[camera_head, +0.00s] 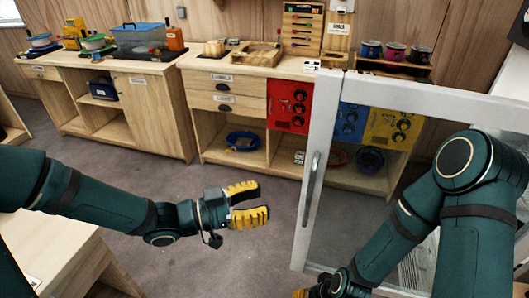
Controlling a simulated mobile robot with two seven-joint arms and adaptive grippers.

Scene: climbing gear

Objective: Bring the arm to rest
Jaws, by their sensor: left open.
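My left arm (110,205) comes in from the left, dark green, held out over the grey floor. Its gripper (262,201) has yellow fingers that are spread apart with nothing between them. My right arm (470,220) comes down the right side, bent, in front of a glass door. The right gripper (301,293) is mostly cut off by the bottom edge; only a bit of yellow finger shows, so its opening is hidden.
A framed glass door (322,140) with a metal handle (310,185) stands right of my left gripper. Wooden cabinets (155,110) line the back wall, with a blue bin (140,37) on top. A wooden bench (45,245) lies at lower left. Floor (190,185) between is clear.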

